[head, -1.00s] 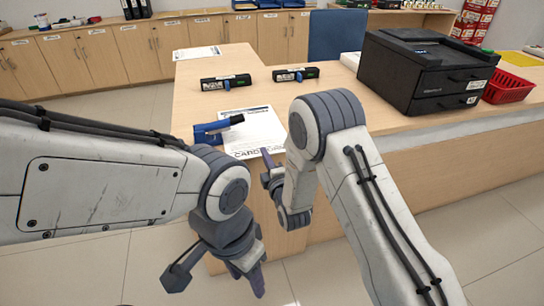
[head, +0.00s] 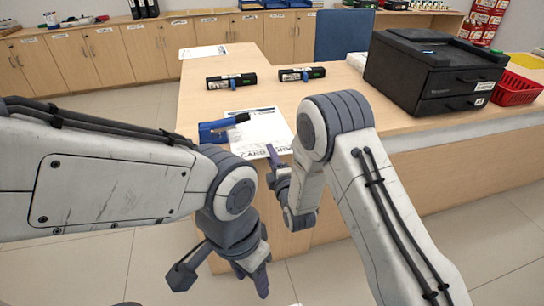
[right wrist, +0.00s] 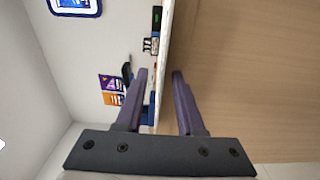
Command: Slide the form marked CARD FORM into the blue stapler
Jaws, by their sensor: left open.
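The white form with CARD lettering on its near edge (head: 258,128) lies flat on the counter by the near edge, its near part partly hidden by my right gripper. The blue stapler (head: 222,129) lies at the form's left side, overlapping its left edge in the picture. I cannot tell whether the form is in the stapler's mouth. My right gripper (head: 272,166) is at the form's near edge. In the right wrist view its fingers (right wrist: 158,72) are apart, with the thin edge-on counter line between them. My left gripper (head: 258,278) is open, low in front of the counter.
Two black devices (head: 231,81) (head: 301,74) lie behind the form. A black printer (head: 435,72) and a red basket (head: 516,88) stand at the right. Another paper (head: 204,51) lies at the back left. The counter between the devices and printer is clear.

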